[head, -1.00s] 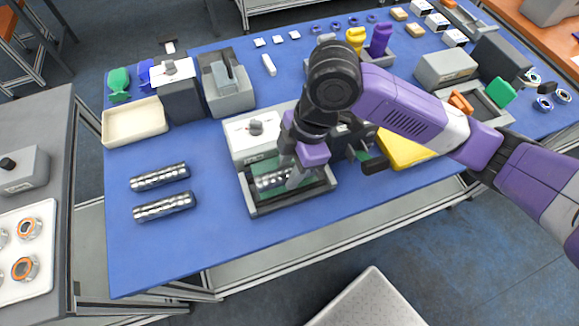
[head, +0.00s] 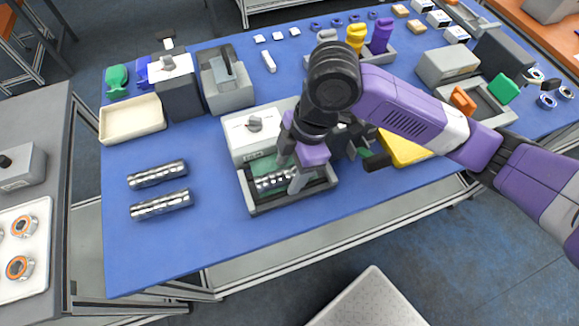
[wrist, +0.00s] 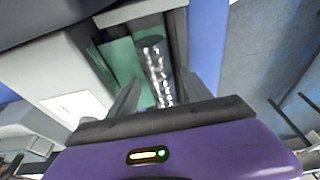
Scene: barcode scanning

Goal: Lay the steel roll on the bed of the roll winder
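The roll winder has a white housing with a grey knob (head: 254,125) and a grey-rimmed green bed (head: 252,206) in front. A shiny steel roll (head: 270,182) lies lengthwise on that bed, partly hidden by my gripper (head: 293,178). The wrist view shows the roll (wrist: 155,65) on the green bed (wrist: 122,62). My gripper (wrist: 160,98) is open, its fingers on either side of the roll's near end with gaps showing. Two more steel rolls, an upper one (head: 157,174) and a lower one (head: 160,204), lie on the blue table to the left.
A cream tray (head: 132,119) and a grey device (head: 226,85) stand at the back left. A yellow block (head: 402,148) lies right of the winder, beneath my arm. The blue table (head: 215,245) is clear in front of the winder and between it and the loose rolls.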

